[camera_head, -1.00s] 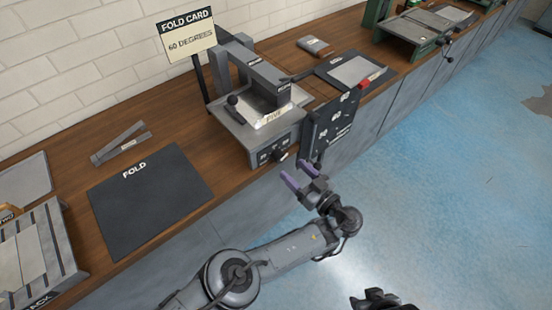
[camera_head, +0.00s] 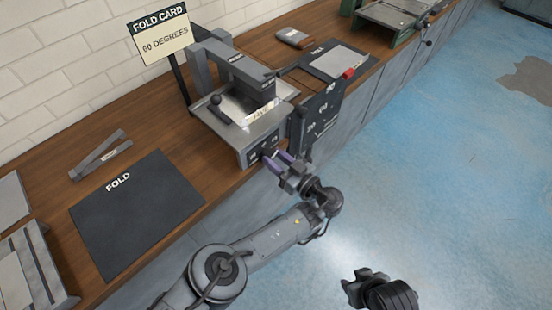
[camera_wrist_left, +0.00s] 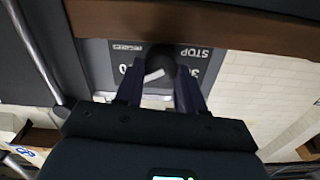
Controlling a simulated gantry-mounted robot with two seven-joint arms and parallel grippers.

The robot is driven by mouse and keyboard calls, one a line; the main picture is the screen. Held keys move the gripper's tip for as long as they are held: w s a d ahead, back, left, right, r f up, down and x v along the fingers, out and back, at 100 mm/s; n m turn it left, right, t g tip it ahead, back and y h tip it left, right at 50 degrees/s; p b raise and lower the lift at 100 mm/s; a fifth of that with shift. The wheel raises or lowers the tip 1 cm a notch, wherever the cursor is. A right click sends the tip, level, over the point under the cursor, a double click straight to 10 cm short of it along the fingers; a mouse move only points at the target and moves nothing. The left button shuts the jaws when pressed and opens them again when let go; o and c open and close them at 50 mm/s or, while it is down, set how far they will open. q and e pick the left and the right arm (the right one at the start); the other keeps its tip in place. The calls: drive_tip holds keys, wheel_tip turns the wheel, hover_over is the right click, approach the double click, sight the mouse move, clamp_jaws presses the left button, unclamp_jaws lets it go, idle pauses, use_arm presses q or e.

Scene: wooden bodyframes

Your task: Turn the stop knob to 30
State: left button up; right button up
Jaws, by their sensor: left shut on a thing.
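The stop knob (camera_wrist_left: 160,64) is dark and round with a white pointer mark. In the left wrist view it sits on a grey panel (camera_wrist_left: 127,52) with upside-down lettering, including STOP and DEGREES, and partly covered numbers. My left gripper (camera_head: 276,162) is at the front of the grey folding machine (camera_head: 247,157), its purple fingers on either side of the knob. The left wrist view shows the gripper (camera_wrist_left: 160,92) shut on the knob. The knob is mostly hidden in the head view. My right gripper (camera_head: 362,284) hangs over the floor at the lower right, its jaws unclear.
A FOLD CARD sign (camera_head: 160,35) reads 60 DEGREES. A dark plate (camera_head: 318,118) with angle numbers stands at the machine's right. A black FOLD mat (camera_head: 135,215) lies on the wooden bench to the left. The blue floor (camera_head: 440,180) is open.

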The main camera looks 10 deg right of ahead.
use_arm(q)
drive_tip(key=shift+c, duration=0.6)
